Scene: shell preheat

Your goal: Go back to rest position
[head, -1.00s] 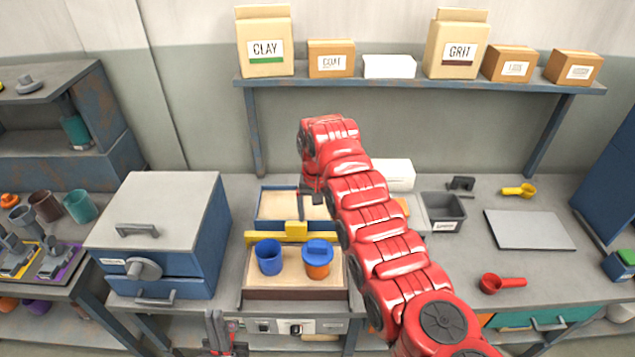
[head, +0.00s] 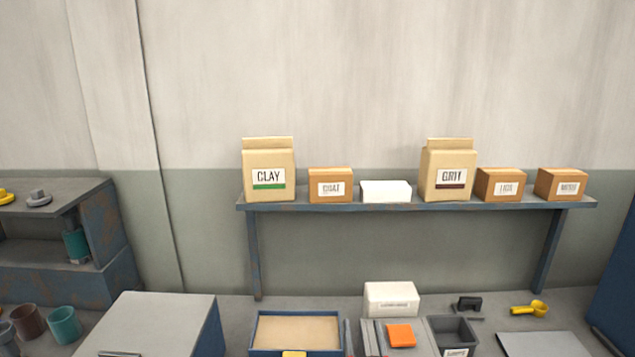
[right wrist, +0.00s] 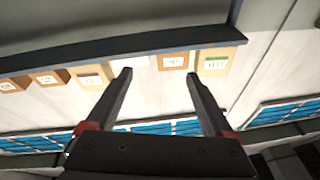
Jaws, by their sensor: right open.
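In the right wrist view my right gripper (right wrist: 158,78) is open, its two dark fingers apart with nothing between them. That view is tilted and shows the wall shelf (right wrist: 130,55) with its boxes upside down beyond the fingers. In the head view only a thin sliver near the bottom centre may be part of my right arm. My left gripper is in no current view. The sand tray (head: 297,332) with a blue rim shows at the bottom of the head view; the cups in front of it are out of the frame.
The shelf carries a CLAY bag (head: 269,172), a GRIT bag (head: 448,172) and several boxes. A grey-topped cabinet (head: 150,322) stands at the lower left. An orange block (head: 401,335), dark bin (head: 452,335) and yellow scoop (head: 529,309) are on the bench.

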